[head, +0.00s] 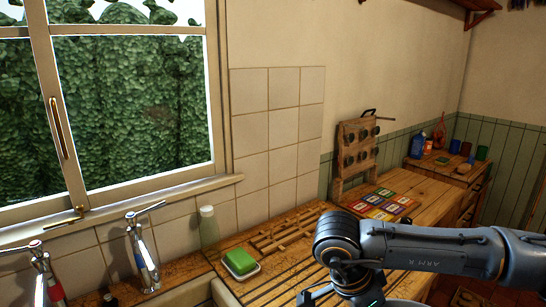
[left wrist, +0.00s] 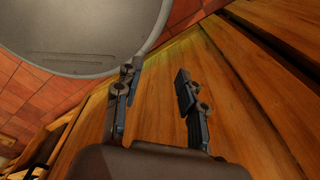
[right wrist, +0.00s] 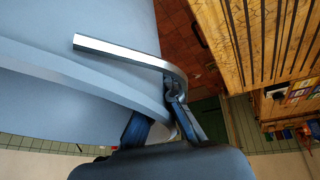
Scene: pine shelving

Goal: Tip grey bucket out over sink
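The grey bucket (right wrist: 80,85) fills the left of the right wrist view, its metal handle (right wrist: 125,53) bending down to my right gripper (right wrist: 176,90). The right gripper's fingers are closed on the handle. In the left wrist view the bucket's round grey underside or inside (left wrist: 80,30) shows at top left; I cannot tell which. My left gripper (left wrist: 158,85) is open, with one fingertip close to the bucket's edge and nothing between the fingers. In the head view my right arm crosses the lower right. A pale sink edge (head: 222,293) shows at the bottom.
A green sponge on a white dish (head: 240,263), a pale green bottle (head: 208,228) and taps (head: 143,255) stand along the counter by the window. A wooden rack (head: 355,155) and coloured cards (head: 382,204) are farther right. Wooden cabinet fronts (left wrist: 235,100) lie close to my left gripper.

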